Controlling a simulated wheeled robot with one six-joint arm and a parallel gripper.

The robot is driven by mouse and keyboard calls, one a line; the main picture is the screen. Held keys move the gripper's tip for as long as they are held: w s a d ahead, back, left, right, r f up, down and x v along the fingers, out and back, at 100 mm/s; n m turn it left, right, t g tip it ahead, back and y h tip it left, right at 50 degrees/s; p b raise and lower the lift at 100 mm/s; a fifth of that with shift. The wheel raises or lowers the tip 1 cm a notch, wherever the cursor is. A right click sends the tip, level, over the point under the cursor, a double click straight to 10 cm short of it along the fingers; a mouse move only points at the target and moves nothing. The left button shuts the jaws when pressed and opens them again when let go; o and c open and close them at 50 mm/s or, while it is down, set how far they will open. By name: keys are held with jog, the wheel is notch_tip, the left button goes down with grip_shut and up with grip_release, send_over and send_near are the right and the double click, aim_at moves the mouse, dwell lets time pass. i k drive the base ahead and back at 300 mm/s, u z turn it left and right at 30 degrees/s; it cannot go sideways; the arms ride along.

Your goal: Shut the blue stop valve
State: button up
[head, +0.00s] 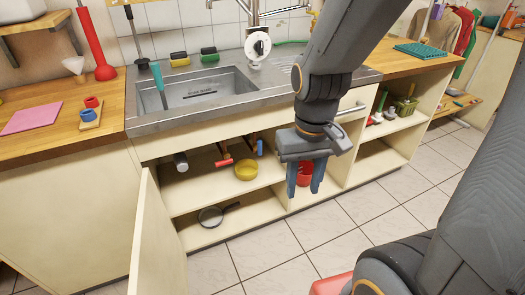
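Under the sink, inside the open cabinet, a small blue handle (260,147) stands upright by a brass-coloured fitting near the back wall; it looks like the blue stop valve. A red handle (224,162) lies roughly sideways to its left, apparently on another valve. My gripper (305,188) points down in front of the cabinet, right of the blue handle and apart from it. Its two fingers are apart, and a red container (305,172) shows behind the gap. Nothing is held. The valve's pipe body is too small to make out clearly.
The cabinet door (158,245) stands open on the left. A yellow bowl (246,170) sits on the shelf below the valve, and a grey cylinder (181,161) is at left. A pan-like item (211,217) lies on the lower level. The tiled floor (290,275) ahead is clear.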

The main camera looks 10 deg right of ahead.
aim_at(260, 142)
jog(key=u, duration=0.1)
jog(key=k, duration=1.05)
jog(key=z, duration=0.95)
jog(key=i, duration=1.15)
jog(key=u, duration=0.7)
